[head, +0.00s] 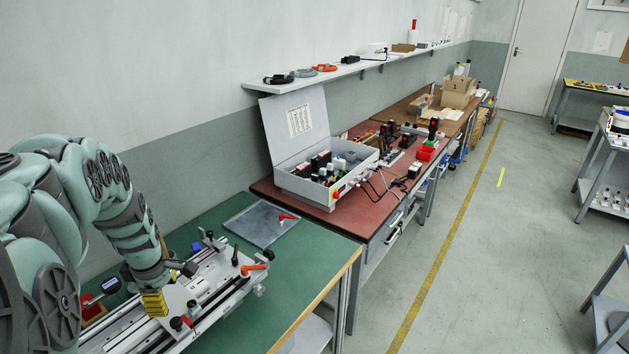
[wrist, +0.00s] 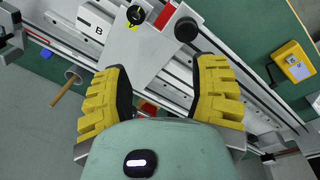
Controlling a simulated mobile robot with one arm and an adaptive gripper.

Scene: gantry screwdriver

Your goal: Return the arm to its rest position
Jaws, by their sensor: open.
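My arm reaches in from the left of the head view, bent down over the green bench. My gripper (head: 154,302) points down at the metal rail fixture (head: 205,290) on that bench. In the wrist view my gripper (wrist: 162,85) shows two yellow ribbed fingers spread apart, with nothing between them. Below them lie a pale plate (wrist: 150,50) and the long rails of the fixture. Whether the fingertips touch the fixture cannot be told.
An orange-handled lever (head: 254,267) and dark knobs stick up from the fixture. A grey plate (head: 262,224) lies behind it. A grey control box (head: 325,172) with raised lid stands on the red bench. A yellow device (wrist: 291,63) is beside the rails.

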